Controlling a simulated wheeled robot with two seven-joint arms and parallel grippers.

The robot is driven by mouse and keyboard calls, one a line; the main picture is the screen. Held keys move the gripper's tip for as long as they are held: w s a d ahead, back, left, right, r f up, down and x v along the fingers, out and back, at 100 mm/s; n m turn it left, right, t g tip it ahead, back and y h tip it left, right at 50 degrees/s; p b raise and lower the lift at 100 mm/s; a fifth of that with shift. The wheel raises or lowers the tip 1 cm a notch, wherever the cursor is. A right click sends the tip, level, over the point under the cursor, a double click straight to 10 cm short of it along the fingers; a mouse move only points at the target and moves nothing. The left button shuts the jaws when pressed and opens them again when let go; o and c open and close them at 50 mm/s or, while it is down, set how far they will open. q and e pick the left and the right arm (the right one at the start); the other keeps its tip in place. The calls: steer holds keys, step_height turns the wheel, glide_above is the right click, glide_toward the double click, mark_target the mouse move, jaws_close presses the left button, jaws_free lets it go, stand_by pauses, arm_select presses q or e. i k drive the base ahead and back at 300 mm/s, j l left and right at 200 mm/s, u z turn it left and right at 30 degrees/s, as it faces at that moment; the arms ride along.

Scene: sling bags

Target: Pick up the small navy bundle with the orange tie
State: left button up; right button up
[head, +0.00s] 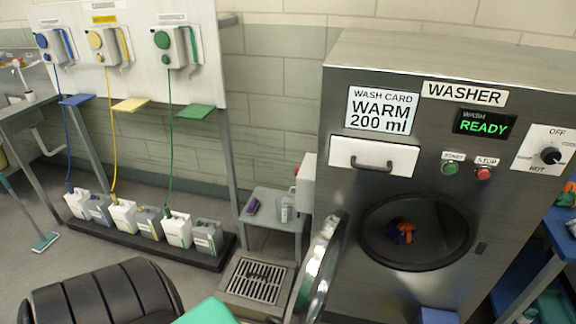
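The small navy bundle with the orange tie (402,232) lies inside the dark round drum opening of the washer (350,226). Orange shows at its upper left and navy at its right. The washer's round door (320,262) is swung open to the left of the opening. The washer's display reads READY, and a card on it reads WARM 200 ml. Neither of my grippers is in view.
A small side table (270,222) with a purple item and a bottle stands left of the washer. A floor drain grate (256,279) is below it. A black ribbed object (100,295) fills the lower left. A blue rack (555,235) stands at right.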

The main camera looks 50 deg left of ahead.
mark_target(398, 232)
steer(key=i+j, duration=0.1)
steer(key=j, duration=0.5)
steer(key=i+j, duration=0.1)
steer(key=j, duration=0.45)
steer(key=i+j, duration=0.1)
steer(key=j, duration=0.5)
